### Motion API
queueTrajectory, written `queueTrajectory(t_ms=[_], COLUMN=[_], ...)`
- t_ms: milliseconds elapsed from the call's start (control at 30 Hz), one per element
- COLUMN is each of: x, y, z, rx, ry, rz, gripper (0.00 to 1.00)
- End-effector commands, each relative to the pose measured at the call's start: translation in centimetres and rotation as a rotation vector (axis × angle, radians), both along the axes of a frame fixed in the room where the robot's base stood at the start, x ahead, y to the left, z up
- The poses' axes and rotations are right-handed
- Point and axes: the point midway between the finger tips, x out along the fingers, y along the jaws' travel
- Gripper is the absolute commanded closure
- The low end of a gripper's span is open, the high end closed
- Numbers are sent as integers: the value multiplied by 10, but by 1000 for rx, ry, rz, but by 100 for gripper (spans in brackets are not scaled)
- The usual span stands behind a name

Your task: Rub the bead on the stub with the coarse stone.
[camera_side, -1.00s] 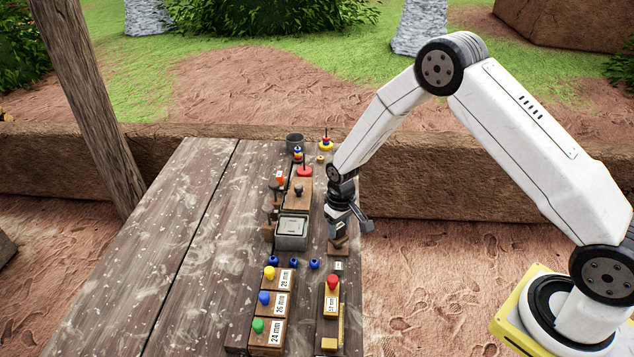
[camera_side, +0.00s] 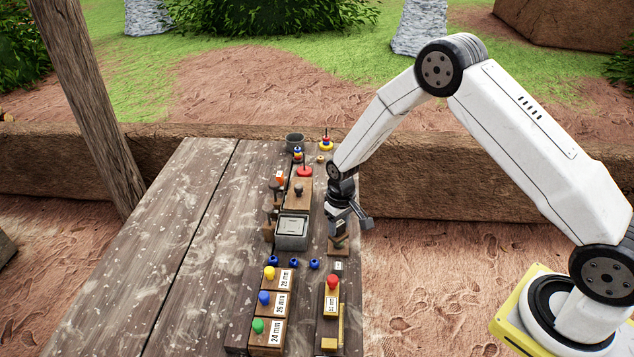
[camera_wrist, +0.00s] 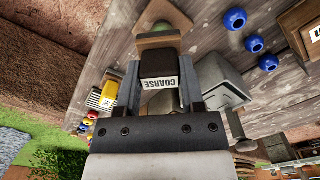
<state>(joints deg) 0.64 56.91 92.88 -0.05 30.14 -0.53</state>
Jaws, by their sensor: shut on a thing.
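My gripper (camera_wrist: 160,90) is shut on the coarse stone (camera_wrist: 158,66), a dark block with a white label reading "COARSE". Just beyond the stone in the wrist view is a wooden stub (camera_wrist: 158,40) with a greenish bead (camera_wrist: 160,27) on it, partly hidden by the stone. In the side view my gripper (camera_side: 338,225) is low over the wooden base of the stub (camera_side: 338,252), and it hides the bead there. I cannot tell whether the stone touches the bead.
A grey water box (camera_side: 291,232) stands just left of my gripper. Several blue beads (camera_side: 314,264) lie in front of it. Labelled wooden blocks with coloured knobs (camera_side: 270,305) stand nearer the front. The left of the table (camera_side: 190,240) is clear.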

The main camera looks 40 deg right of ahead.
Motion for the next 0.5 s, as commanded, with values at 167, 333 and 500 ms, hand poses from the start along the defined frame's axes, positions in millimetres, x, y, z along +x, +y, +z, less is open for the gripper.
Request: queueTrajectory(t_ms=[167, 333, 500], x=[5, 6, 6], y=[-6, -6, -6], z=[2, 22, 32], rx=[0, 0, 0], ry=[1, -2, -2], rz=[-1, 0, 0], gripper=[100, 100, 100])
